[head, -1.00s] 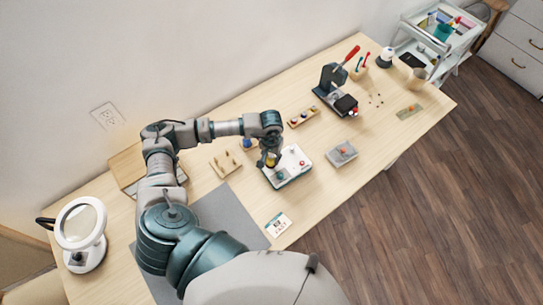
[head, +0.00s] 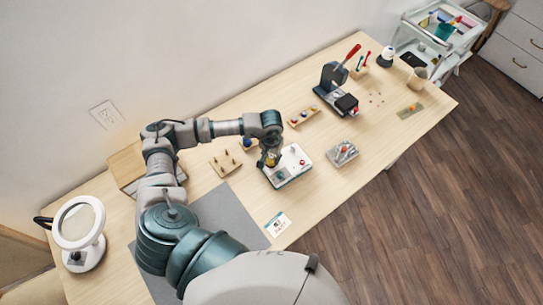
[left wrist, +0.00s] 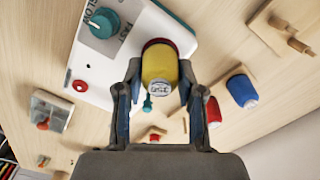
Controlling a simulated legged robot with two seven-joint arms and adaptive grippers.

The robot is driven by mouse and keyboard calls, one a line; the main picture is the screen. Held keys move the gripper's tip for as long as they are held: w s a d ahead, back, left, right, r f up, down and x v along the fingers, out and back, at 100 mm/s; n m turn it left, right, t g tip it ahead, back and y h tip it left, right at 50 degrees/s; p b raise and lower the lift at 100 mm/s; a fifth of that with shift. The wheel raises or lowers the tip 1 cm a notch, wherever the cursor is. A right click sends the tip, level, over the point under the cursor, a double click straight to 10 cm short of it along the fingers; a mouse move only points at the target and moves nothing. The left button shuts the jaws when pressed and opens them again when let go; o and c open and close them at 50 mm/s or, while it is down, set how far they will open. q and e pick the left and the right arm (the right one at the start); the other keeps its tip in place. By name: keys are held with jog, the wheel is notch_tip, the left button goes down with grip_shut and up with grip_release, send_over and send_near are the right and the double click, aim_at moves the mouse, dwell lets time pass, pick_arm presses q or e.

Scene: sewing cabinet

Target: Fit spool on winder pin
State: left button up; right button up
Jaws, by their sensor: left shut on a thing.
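The yellow spool (left wrist: 160,72) with a pale end is between the two fingers of my left gripper (left wrist: 159,85), which is shut on it. In the head view my left gripper (head: 269,159) hangs over the left part of the white winder (head: 292,172), with the yellow spool at its tip. The winder also shows in the left wrist view (left wrist: 125,58), with a teal dial (left wrist: 104,23) and a red button (left wrist: 80,86). A dark red round part shows behind the spool. The winder pin is not clearly visible, so I cannot tell whether the spool is on it. My right gripper is not in view.
A wooden peg board (head: 225,163) stands left of the winder. A blue spool (left wrist: 242,90) and a red spool (left wrist: 213,111) are close to my gripper. A grey tray (head: 342,153) lies right of the winder. A card (head: 278,224) lies near the front edge.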

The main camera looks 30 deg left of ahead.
pick_arm(q)
jog(key=shift+f, duration=0.15)
jog(key=o, duration=0.9)
jog(key=shift+o, duration=0.2)
notch_tip(320, 180, up, 12)
jog(key=shift+w+a+f, duration=0.1)
jog(key=shift+a, duration=0.05)
